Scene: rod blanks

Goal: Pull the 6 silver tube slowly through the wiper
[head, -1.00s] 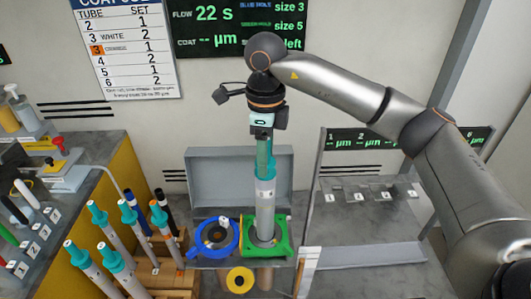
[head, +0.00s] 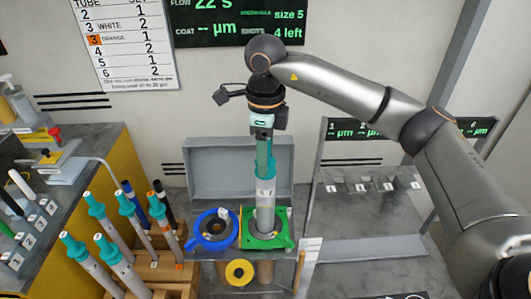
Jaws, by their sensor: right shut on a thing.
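My right gripper (head: 263,126) is shut on the teal top end of a silver tube (head: 265,204). The tube stands upright, with its lower end inside the round opening of the green wiper (head: 284,241). The part of the tube below the wiper's top is hidden. A mark on the tube is too small to read. A blue wiper (head: 200,239) with a dark round opening sits just left of the green one, with no tube in it. My left gripper is not in view.
Several teal-topped silver tubes (head: 119,268) lean in a wooden rack (head: 160,270) at the left. A grey box (head: 235,165) stands behind the wipers. A grey-framed stand (head: 312,200) is close on the right. A yellow ring (head: 239,272) is in front.

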